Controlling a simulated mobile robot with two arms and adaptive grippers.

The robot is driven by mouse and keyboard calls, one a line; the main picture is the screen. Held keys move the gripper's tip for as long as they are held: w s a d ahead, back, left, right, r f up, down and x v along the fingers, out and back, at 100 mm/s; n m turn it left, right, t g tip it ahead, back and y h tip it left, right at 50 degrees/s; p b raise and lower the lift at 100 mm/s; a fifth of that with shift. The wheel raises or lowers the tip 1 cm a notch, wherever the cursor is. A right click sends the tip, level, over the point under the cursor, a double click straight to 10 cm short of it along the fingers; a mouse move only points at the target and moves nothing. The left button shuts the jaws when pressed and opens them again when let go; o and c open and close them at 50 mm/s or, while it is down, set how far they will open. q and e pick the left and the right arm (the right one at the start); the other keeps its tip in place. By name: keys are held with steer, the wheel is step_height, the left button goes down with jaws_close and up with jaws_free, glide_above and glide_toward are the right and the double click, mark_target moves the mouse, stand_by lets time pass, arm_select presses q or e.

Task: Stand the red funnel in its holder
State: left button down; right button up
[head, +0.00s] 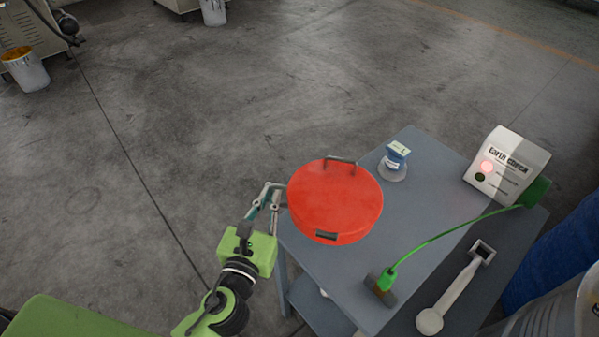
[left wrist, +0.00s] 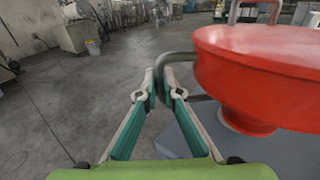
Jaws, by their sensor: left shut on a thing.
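The red funnel (head: 335,203) shows in the head view as a wide red round top with a grey handle at its far side and another grey fitting at its near side. It is over the left end of the grey table. In the left wrist view the funnel (left wrist: 265,60) has a wide rim above a narrower lower part. My left gripper (head: 272,196) is at its left side. In the left wrist view the gripper (left wrist: 160,92) is shut on the funnel's grey side handle. The funnel hides what is under it; I cannot make out its holder. My right gripper is not in view.
A metal drum (head: 560,315) stands at lower right.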

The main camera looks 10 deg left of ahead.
arm_select(q)
steer(key=w+d+f+h+b, duration=0.1)
steer(key=w+d+b, duration=0.1)
steer(key=w, duration=0.4)
steer(key=shift+d+f+b, duration=0.35)
steer(key=shift+d+b, duration=0.05)
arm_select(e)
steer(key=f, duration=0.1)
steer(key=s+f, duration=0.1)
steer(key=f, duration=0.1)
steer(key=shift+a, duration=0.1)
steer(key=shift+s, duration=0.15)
arm_select(q)
steer(key=shift+s, duration=0.15)
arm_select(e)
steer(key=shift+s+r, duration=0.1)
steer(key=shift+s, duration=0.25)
arm_select(q)
steer(key=shift+f, duration=0.2)
